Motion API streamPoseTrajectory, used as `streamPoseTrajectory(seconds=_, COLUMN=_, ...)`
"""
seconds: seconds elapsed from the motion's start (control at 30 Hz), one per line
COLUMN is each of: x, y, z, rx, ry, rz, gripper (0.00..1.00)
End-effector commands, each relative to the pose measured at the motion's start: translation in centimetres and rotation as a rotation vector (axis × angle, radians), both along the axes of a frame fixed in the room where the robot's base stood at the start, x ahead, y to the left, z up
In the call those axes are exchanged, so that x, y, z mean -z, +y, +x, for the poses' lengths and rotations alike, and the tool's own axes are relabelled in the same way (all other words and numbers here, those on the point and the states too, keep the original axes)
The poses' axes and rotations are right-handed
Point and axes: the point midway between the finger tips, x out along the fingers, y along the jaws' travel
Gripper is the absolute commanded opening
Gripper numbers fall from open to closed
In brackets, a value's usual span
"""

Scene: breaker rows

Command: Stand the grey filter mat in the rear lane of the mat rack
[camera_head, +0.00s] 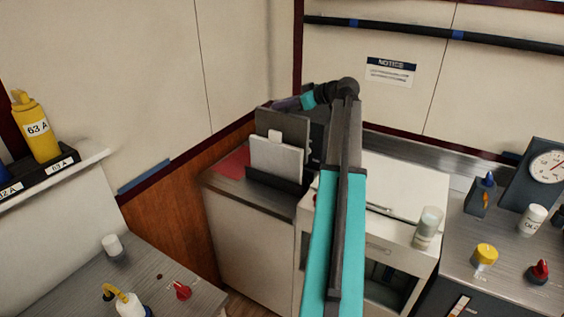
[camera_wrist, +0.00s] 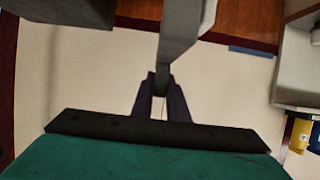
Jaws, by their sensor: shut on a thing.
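The grey filter mat (camera_head: 290,123) is upright at the far left bench in the head view, behind a paler mat (camera_head: 275,161) with a white tab. My gripper (camera_head: 287,104) is at its top edge, at the end of my arm. In the wrist view my gripper (camera_wrist: 160,88) is shut on a narrow grey part of the mat (camera_wrist: 181,35), seen nearly edge-on. The dark mat rack (camera_head: 279,183) shows its front below the paler mat. The grey mat's lower edge is hidden, so I cannot tell whether it touches the rack floor.
A red sheet (camera_head: 234,163) lies left of the rack. A white cabinet (camera_head: 405,185) with a pale jar (camera_head: 428,227) stands to the right, partly behind my arm. The wall is close behind. A dark slab (camera_wrist: 65,10) fills the wrist view's upper left.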

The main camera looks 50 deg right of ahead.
Motion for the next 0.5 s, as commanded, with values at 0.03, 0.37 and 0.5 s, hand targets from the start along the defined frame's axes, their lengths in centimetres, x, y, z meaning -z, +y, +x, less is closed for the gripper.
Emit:
streamPoseTrajectory(seconds=0.03, x=0.2, y=0.0, z=0.0, rx=0.000, ry=0.000, rz=0.001, gripper=0.00)
streamPoseTrajectory(seconds=0.37, x=4.0, y=0.0, z=-0.1, rx=0.002, ry=0.001, rz=0.004, gripper=0.00)
streamPoseTrajectory(seconds=0.5, x=5.4, y=0.0, z=-0.1, rx=0.003, ry=0.000, rz=0.002, gripper=0.00)
